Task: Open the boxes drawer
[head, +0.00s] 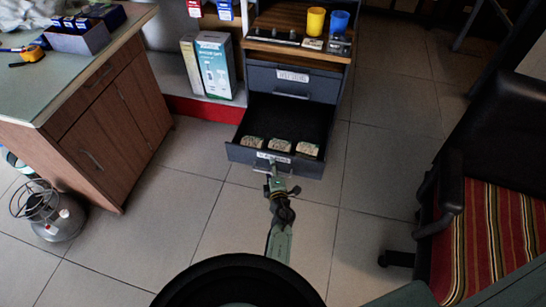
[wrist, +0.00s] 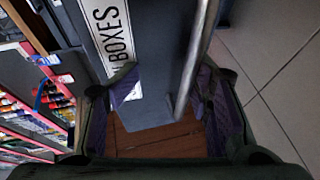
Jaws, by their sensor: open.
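The boxes drawer (head: 239,155) is the lower grey drawer of the cabinet, and it stands pulled well out in the head view. Three small pale packets (head: 280,146) lie inside near its front. In the wrist view its front carries a white label reading BOXES (wrist: 110,35), with a metal bar handle (wrist: 196,55) beside it. My gripper (head: 275,182) is at the drawer's front, near the label. In the wrist view my gripper (wrist: 168,92) is open, its fingers either side of the handle's lower end. I cannot tell whether they touch it.
The upper drawer (head: 265,77) is closed. Yellow (head: 315,21) and blue (head: 339,22) cups stand on the cabinet top. A wooden counter (head: 110,120) stands left, with a metal tank (head: 62,225) beside it. A striped chair (head: 485,235) stands right. Tiled floor is clear between them.

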